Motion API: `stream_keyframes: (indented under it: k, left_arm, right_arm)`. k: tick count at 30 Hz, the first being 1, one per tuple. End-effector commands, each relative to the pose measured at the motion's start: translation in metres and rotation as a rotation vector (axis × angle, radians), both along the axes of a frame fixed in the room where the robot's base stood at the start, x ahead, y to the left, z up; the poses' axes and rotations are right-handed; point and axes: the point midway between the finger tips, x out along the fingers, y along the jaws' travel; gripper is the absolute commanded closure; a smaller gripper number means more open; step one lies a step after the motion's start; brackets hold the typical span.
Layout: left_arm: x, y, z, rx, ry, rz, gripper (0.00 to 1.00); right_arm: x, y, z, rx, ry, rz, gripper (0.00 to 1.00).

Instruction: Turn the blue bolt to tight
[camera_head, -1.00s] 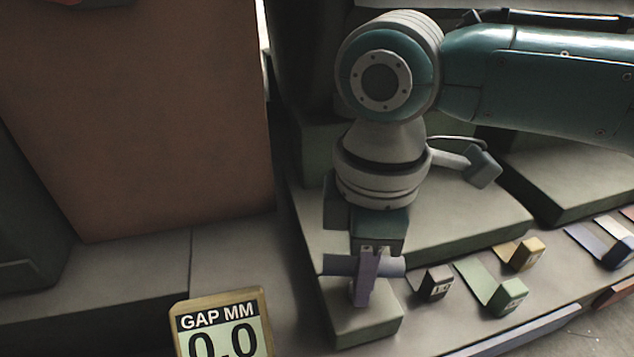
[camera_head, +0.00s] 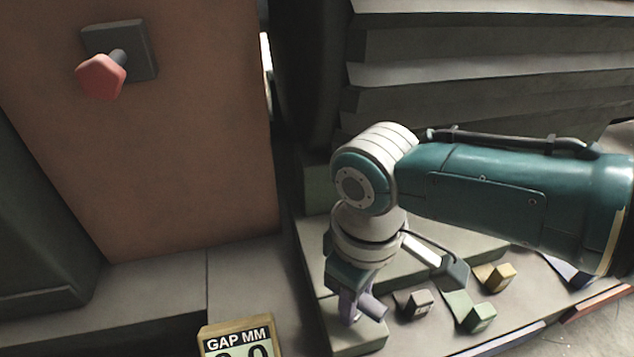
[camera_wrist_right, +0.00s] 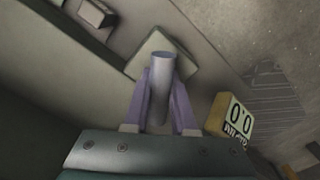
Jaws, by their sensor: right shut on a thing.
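My right gripper (camera_head: 354,304) is shut on a short bluish-grey tube (camera_head: 373,307), low in the head view over a pale block (camera_head: 362,340). In the right wrist view the tube (camera_wrist_right: 161,72) stands between the two purple fingers of the gripper (camera_wrist_right: 160,95), its end pointing away over a pale square surface. I see no clearly blue bolt. My left gripper is not in view.
A gap gauge (camera_head: 238,338) stands at the bottom edge of the head view; it shows 0.0 in the wrist view (camera_wrist_right: 232,116). Small black (camera_head: 418,304), green (camera_head: 480,317) and yellow (camera_head: 497,276) blocks sit right of my gripper. The brown panel (camera_head: 170,160) rises at left.

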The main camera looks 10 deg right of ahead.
Motion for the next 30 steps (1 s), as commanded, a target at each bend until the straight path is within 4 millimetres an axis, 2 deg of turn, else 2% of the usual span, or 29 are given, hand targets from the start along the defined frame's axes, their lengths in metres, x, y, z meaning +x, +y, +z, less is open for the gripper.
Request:
stream_keyframes:
  k: [1,9,30]
  left_arm:
    - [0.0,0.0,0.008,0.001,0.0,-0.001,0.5]
    - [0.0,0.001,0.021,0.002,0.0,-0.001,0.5]
    - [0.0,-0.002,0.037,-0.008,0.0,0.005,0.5]
  right_arm:
    - [-0.001,0.001,0.004,0.003,0.003,-0.045,1.0]
    - [-0.001,0.001,0.002,0.001,0.002,-0.301,1.0]
    - [0.0,0.001,0.0,0.0,0.002,-0.965,1.0]
